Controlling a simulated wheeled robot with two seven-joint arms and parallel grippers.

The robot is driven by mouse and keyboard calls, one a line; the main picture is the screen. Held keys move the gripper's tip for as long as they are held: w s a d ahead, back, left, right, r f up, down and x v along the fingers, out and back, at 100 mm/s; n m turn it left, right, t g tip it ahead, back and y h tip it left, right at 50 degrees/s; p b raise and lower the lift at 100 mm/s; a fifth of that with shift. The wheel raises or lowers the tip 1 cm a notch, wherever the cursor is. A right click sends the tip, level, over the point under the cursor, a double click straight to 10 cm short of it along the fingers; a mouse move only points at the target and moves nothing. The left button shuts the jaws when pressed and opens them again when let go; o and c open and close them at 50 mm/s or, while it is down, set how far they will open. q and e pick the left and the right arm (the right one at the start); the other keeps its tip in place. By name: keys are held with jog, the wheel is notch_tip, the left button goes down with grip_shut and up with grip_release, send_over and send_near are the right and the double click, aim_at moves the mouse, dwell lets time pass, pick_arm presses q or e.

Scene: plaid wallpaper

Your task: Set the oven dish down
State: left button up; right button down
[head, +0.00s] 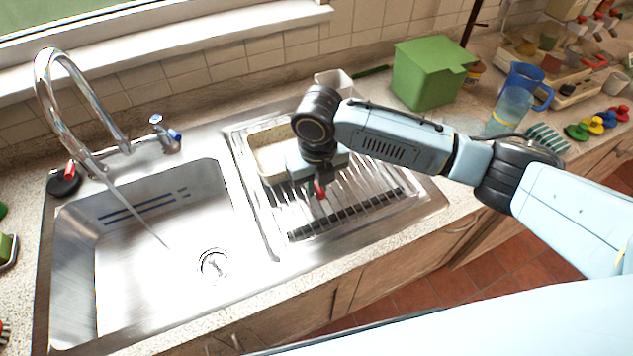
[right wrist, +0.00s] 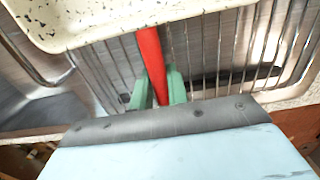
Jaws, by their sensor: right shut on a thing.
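The oven dish (head: 268,152) is cream, speckled with dark dots, and lies over the back left part of the drainer beside the sink; my right arm hides part of it. In the right wrist view its speckled wall and rim (right wrist: 110,18) cross the top. My right gripper (head: 320,188) is at the dish's near side, pointing down over the drainer. In the right wrist view its green fingers (right wrist: 157,92) are shut on a red bar (right wrist: 151,58) that runs up to the dish's rim like a handle. Whether the dish touches the drainer is unclear. My left gripper is out of view.
The ribbed metal drainer (head: 345,212) is bare in front. The sink basin (head: 150,255) at left is empty, with water running from the tap (head: 75,70).

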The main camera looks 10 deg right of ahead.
jog(key=c, duration=1.4)
grip_release()
jog(key=shift+o, duration=0.2)
notch_tip(320, 180, up, 12)
jog(key=shift+s, duration=0.15)
